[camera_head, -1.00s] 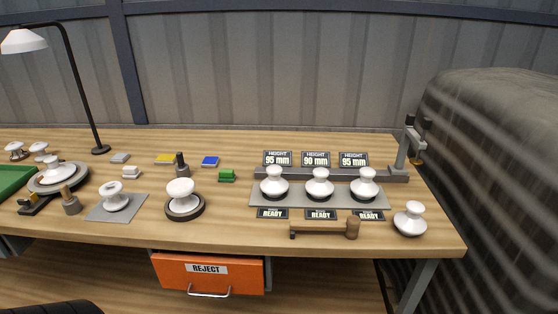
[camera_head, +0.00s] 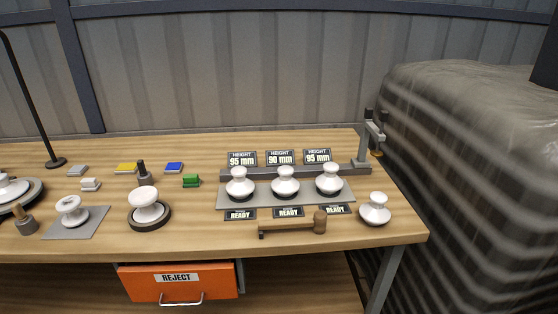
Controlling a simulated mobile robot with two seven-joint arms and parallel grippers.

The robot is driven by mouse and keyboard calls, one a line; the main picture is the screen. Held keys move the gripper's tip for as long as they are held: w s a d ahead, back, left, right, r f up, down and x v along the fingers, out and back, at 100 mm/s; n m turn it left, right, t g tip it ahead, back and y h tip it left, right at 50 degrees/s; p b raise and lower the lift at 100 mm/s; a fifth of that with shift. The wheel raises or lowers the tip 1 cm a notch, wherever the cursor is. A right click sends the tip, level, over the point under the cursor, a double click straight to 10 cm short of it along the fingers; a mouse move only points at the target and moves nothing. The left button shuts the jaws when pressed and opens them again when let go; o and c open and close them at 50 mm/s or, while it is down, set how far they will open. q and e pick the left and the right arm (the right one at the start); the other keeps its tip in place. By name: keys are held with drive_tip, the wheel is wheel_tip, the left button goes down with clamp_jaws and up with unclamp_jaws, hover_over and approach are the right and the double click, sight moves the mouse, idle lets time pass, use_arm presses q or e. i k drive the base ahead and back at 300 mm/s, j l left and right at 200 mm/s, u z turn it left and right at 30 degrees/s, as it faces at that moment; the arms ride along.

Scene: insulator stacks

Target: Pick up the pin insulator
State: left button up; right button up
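Several white insulators are on the wooden workbench, and I cannot tell which one is the pin insulator. One insulator (camera_head: 375,209) stands alone at the bench's right end. Three more, the left (camera_head: 239,182), middle (camera_head: 285,182) and right (camera_head: 329,179), stand in a row on a grey plate (camera_head: 262,202) behind READY labels. Another insulator (camera_head: 146,205) sits on a dark round base. A smaller one (camera_head: 71,211) lies tilted on a grey mat (camera_head: 92,224). Neither of my grippers shows in the view.
A wooden-handled tool (camera_head: 292,228) lies before the READY labels. A grey stand (camera_head: 368,146) rises at the bench's back right. Small blocks, including a green one (camera_head: 191,180), lie on the left half. An orange REJECT drawer (camera_head: 178,291) is below. A wrapped stack (camera_head: 470,170) stands right of the bench.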

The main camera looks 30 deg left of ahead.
sight(239, 187)
drive_tip(key=j+u, duration=0.15)
drive_tip(key=u, duration=1.05)
drive_tip(key=j, duration=0.45)
drive_tip(key=i+u, duration=0.05)
